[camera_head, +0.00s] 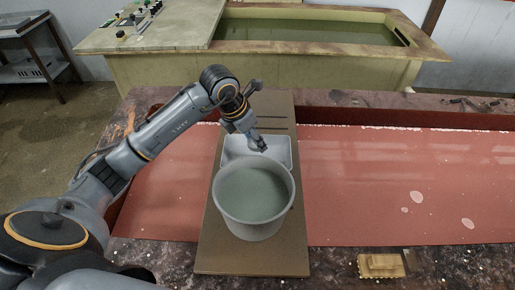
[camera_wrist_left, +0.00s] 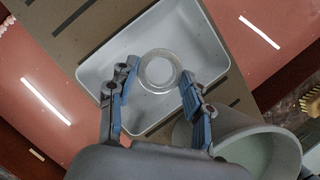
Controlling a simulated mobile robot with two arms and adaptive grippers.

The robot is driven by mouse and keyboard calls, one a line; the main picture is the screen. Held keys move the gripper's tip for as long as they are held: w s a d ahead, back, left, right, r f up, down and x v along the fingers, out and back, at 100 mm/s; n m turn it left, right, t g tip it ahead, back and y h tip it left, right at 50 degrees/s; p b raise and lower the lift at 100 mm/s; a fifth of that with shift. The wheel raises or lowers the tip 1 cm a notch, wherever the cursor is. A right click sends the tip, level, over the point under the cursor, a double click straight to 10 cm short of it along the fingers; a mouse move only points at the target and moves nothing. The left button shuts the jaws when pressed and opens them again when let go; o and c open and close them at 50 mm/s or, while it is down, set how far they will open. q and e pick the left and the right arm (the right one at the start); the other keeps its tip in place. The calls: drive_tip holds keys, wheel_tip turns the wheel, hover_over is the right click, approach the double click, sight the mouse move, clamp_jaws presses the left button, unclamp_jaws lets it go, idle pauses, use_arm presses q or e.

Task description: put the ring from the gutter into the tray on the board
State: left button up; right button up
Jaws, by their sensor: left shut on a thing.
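My left gripper (camera_head: 262,147) hangs over the white tray (camera_head: 284,146) on the brown board (camera_head: 250,262). In the left wrist view its blue-padded fingers (camera_wrist_left: 158,80) are shut on a pale, see-through ring (camera_wrist_left: 158,54). Behind the ring, the tray (camera_wrist_left: 108,72) shows an empty floor. I cannot tell how high the ring is above the floor. In the head view the ring is too small to make out. The long red channel (camera_head: 400,180), perhaps the gutter, runs under the board from left to right. My right gripper is in neither view.
A grey bucket (camera_head: 253,228) of greenish liquid stands on the board just in front of the tray and hides its front part. The bucket (camera_wrist_left: 262,130) is close beside one finger in the wrist view. A brush (camera_head: 381,266) lies at the table's front edge.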

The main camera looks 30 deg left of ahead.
sight(251, 148)
use_arm(q)
wheel_tip(251, 148, down, 6)
drive_tip(key=shift+r+p, duration=0.15)
drive_tip(key=shift+p, duration=0.6)
drive_tip(key=shift+f, duration=0.25)
drive_tip(key=o, duration=1.1)
drive_tip(key=shift+o, duration=0.2)
